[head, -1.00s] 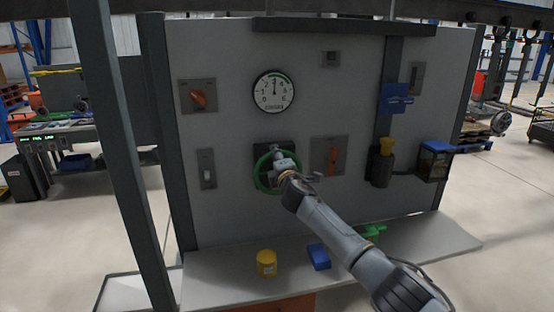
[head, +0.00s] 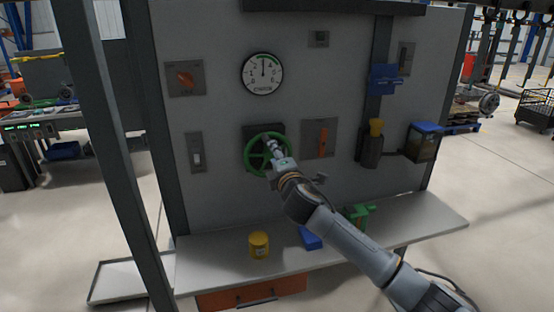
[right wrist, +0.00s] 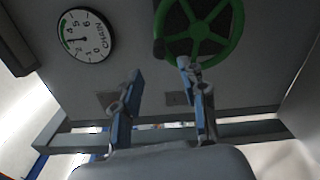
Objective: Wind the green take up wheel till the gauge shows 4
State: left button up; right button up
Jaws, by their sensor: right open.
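The green take-up wheel (head: 248,160) is mounted on a dark plate on the grey panel. It also shows at the top of the right wrist view (right wrist: 226,50). The round white gauge (head: 263,74) is above it, with its needle pointing about straight up, near 3; it is turned sideways in the right wrist view (right wrist: 86,36). My right gripper (head: 272,147) is in front of the wheel and hides part of its right side. In the right wrist view, its two blue fingers (right wrist: 161,72) are apart with nothing between them. One fingertip overlaps the lower rim; contact is unclear.
An orange rotary switch (head: 185,78), a toggle plate (head: 196,152) and an orange lever (head: 322,140) flank the wheel. A yellow tin (head: 259,244), a blue block (head: 310,238) and a green item (head: 360,213) stand on the shelf (head: 210,268) below.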

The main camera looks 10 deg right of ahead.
jog(key=shift+s, duration=0.95)
jog(key=shift+f, duration=0.1)
